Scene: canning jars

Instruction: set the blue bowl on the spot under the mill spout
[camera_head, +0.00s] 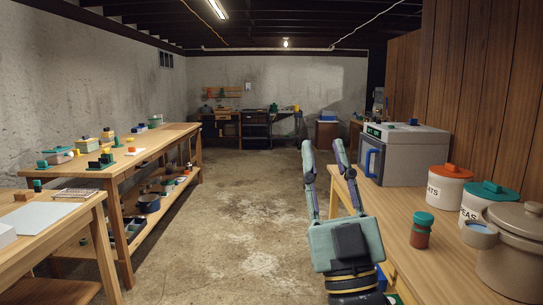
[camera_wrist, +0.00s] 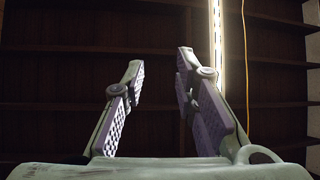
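My gripper (camera_head: 322,146) points upward in the head view, empty, with its two fingers apart; it stands over the floor left of the right-hand counter. The wrist view shows the open fingers (camera_wrist: 160,85) against the dark ceiling, with nothing between them. A small pale-blue round vessel (camera_head: 480,235), possibly the blue bowl, is at the right beside a tan crock.
The right counter (camera_head: 437,265) holds a red jar with a green lid (camera_head: 421,230), white canisters (camera_head: 446,187), the tan crock (camera_head: 513,250) and a grey oven-like box (camera_head: 402,153). The left bench (camera_head: 165,140) carries several small items. The floor between (camera_head: 240,210) is clear.

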